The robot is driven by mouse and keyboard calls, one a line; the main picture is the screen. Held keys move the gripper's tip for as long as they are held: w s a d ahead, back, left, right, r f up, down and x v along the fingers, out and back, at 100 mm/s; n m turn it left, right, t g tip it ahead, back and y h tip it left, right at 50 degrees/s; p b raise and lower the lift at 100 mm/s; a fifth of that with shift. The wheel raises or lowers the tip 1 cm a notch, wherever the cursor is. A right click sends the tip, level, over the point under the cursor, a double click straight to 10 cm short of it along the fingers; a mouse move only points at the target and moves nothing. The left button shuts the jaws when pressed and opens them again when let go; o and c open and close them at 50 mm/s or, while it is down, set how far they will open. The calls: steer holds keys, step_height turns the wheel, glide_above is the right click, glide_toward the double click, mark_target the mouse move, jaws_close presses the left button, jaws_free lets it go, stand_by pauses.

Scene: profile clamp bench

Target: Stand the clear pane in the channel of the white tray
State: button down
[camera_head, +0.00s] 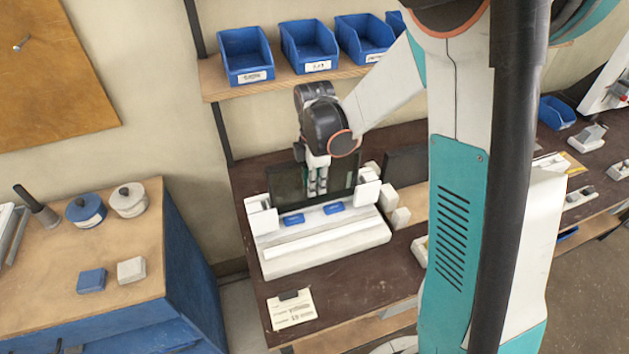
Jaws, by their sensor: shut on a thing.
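The clear pane (288,184) looks dark and see-through, with a dark edge. It stands roughly upright at the back of the white tray (325,245), between white end blocks at the left (262,217) and right (367,190). My gripper (317,188) points down at the middle of the pane and is shut on it. The tray's long channel (308,238) runs along its front part, in front of the pane. The pane's lower edge is hard to make out, so I cannot tell whether it touches the tray.
Two blue pads (293,219) (333,208) lie on the tray before the pane. A dark panel (406,164) stands behind to the right, near small white blocks (400,217). A label card (290,309) lies in front. Blue bins (245,54) line the shelf above.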

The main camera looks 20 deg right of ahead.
steer(key=shift+f+b, duration=1.9)
steer(key=shift+f, duration=0.45)
steer(key=c, duration=1.4)
jaws_free()
steer(key=shift+r, duration=0.1)
steer(key=shift+o, duration=0.2)
step_height(320, 180, up, 8)
steer(key=p, duration=0.5)
